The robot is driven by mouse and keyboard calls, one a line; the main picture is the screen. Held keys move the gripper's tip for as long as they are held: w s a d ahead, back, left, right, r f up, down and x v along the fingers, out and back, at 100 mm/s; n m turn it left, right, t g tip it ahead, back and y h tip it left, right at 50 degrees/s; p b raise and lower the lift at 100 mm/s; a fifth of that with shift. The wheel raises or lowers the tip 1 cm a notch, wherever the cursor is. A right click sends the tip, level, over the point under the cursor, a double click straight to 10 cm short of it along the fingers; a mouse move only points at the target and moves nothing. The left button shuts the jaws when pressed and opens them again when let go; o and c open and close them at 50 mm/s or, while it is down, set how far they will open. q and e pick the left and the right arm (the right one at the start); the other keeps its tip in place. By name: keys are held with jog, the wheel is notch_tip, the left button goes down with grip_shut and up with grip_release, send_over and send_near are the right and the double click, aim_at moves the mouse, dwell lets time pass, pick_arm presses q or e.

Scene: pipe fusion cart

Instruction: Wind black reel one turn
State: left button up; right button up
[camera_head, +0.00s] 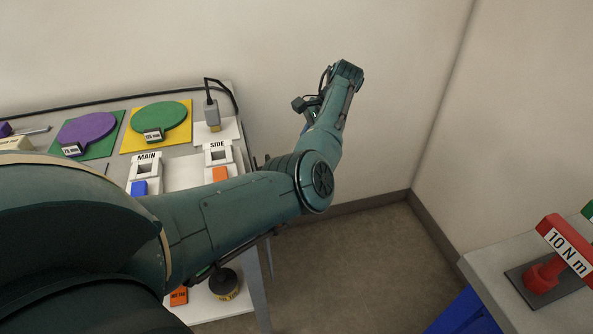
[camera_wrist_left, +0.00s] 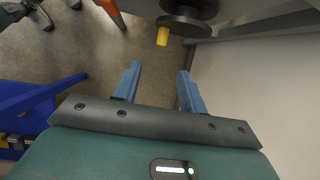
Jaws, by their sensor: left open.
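The black reel (camera_wrist_left: 187,18) shows at the top of the left wrist view, with a yellow knob (camera_wrist_left: 163,36) sticking out from it. The top of the reel is cut off by the picture edge. My left gripper (camera_wrist_left: 158,84) is open and empty, its two blue fingers apart, with the knob ahead of the gap between them and not touched. In the head view my left arm crosses the cart, and its gripper is mostly hidden behind the forearm. I cannot make out the reel in the head view. My right gripper is not in view.
The cart top (camera_head: 187,174) holds a purple disc (camera_head: 88,128), a green disc (camera_head: 160,115), and MAIN (camera_head: 147,158) and SIDE (camera_head: 218,147) blocks. A black roll (camera_head: 224,283) lies lower down. A bench with a red tool (camera_head: 545,275) stands right. Floor (camera_head: 350,270) between is clear.

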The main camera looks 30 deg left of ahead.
pick_arm(q)
jog(key=b+x, duration=0.1)
jog(key=x, duration=1.1)
jog(key=shift+a+f, duration=0.25)
jog(key=shift+a, duration=0.05)
grip_shut()
